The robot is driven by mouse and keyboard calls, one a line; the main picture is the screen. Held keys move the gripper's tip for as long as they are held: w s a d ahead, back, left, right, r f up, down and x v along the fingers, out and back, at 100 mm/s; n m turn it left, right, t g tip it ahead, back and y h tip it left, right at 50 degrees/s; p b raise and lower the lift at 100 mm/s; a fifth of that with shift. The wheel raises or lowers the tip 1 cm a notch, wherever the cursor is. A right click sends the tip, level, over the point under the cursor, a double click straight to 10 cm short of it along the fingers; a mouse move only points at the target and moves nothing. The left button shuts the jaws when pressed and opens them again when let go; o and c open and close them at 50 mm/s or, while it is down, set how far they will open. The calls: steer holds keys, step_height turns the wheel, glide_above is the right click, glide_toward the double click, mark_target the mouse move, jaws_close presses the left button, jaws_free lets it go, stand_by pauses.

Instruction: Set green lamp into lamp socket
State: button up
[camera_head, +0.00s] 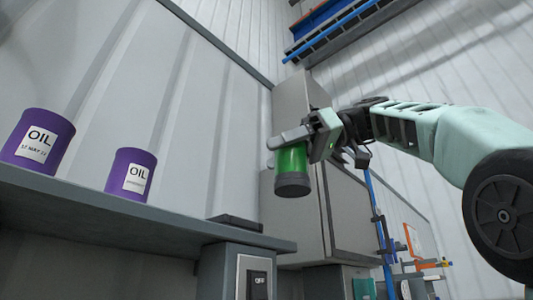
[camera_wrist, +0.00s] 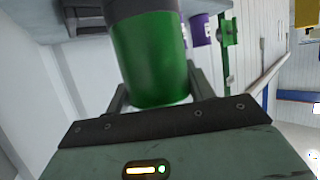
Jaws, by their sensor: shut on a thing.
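The green lamp (camera_head: 292,165) is a green cylinder with a dark grey end. My gripper (camera_head: 291,139) is shut on it and holds it in the air, dark end down, to the right of the shelf's end in the head view. In the wrist view the lamp (camera_wrist: 148,58) fills the upper middle between my gripper's fingers (camera_wrist: 155,85), its dark end at the top edge. A flat dark piece (camera_head: 236,222) lies on the shelf's right end; I cannot tell whether it is the lamp socket.
Two purple oil cans (camera_head: 131,174) stand on the grey shelf (camera_head: 140,215) at left. A switch box (camera_head: 257,283) is below the shelf's right end. A grey cabinet (camera_head: 350,215) is on the wall behind the lamp. A blue pipe (camera_head: 375,215) runs down beside it.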

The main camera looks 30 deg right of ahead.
steer(key=shift+w+a+f+p, duration=0.1)
steer(key=shift+w+a+p, duration=0.45)
steer(key=shift+w+p, duration=0.9)
steer(key=shift+w+a+f+p, duration=0.1)
steer(key=shift+w+a+p, duration=0.6)
steer(key=shift+w, duration=1.2)
steer(key=shift+w+a+f+p, duration=0.1)
steer(key=shift+w+a+p, duration=0.3)
steer(key=shift+w+p, duration=1.1)
steer(key=w+f, duration=0.1)
steer(key=w+a+f+p, duration=0.1)
steer(key=w, duration=0.1)
steer(key=w+f, duration=0.1)
steer(key=w, duration=0.1)
steer(key=shift+w+a, duration=0.25)
steer(key=shift+a, duration=0.1)
steer(key=shift+f+b, duration=0.5)
steer(key=shift+f, duration=0.1)
steer(key=shift+c, duration=0.5)
steer(key=o, duration=1.2)
